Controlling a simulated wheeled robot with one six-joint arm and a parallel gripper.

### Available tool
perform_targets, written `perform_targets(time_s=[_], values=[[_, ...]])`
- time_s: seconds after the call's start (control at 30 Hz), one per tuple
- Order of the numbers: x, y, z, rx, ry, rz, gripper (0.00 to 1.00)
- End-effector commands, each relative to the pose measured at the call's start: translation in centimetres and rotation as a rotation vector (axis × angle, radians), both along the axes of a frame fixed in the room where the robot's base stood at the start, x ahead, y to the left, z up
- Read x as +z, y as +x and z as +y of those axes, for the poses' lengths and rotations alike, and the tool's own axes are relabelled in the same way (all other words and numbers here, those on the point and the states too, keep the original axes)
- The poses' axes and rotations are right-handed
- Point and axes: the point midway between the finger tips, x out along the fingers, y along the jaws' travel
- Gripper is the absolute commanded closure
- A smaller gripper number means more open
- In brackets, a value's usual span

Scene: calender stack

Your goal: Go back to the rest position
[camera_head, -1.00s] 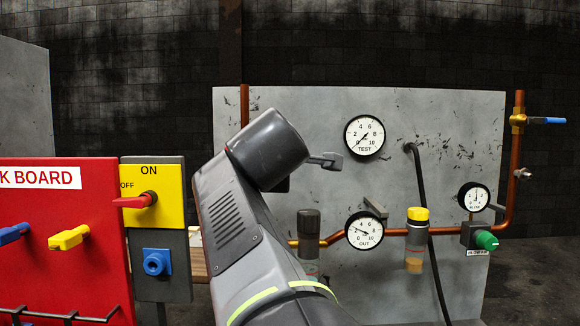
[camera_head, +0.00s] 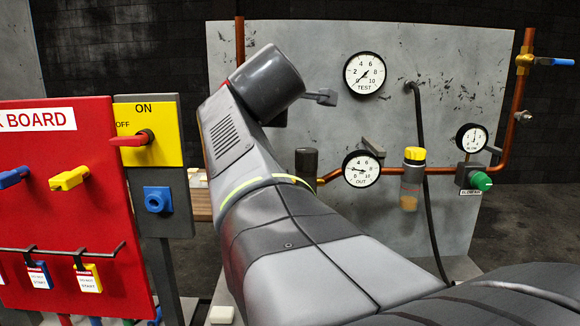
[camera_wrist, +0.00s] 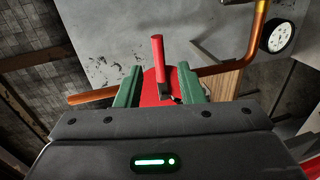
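My gripper (camera_wrist: 160,93) shows in the wrist view, its two green fingers standing apart. A red round part (camera_wrist: 152,92) with an upright red lever (camera_wrist: 158,56) shows in the gap between them, and it seems to lie beyond the fingers. I cannot tell if they touch it. In the head view my arm is bent up in front of the grey panel (camera_head: 300,60), and my gripper is hidden behind it.
At left stand a red board (camera_head: 65,215) with hanging tags and a yellow ON/OFF switch plate (camera_head: 165,118). Copper pipe (camera_head: 450,171), gauges (camera_head: 364,73), a yellow-capped bottle (camera_head: 412,180) and a green knob (camera_head: 481,181) line the panel.

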Motion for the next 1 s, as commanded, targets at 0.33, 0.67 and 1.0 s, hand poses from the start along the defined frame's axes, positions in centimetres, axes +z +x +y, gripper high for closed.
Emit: perform_targets(time_s=[0.33, 0.67, 1.0], values=[[-1.1, 5.8, 0.0, -0.001, -0.001, 0.0, 0.65], [-1.6, 8.5, 0.0, 0.0, -0.001, -0.002, 0.65], [-1.6, 8.6, 0.0, 0.0, -0.002, -0.002, 0.65]])
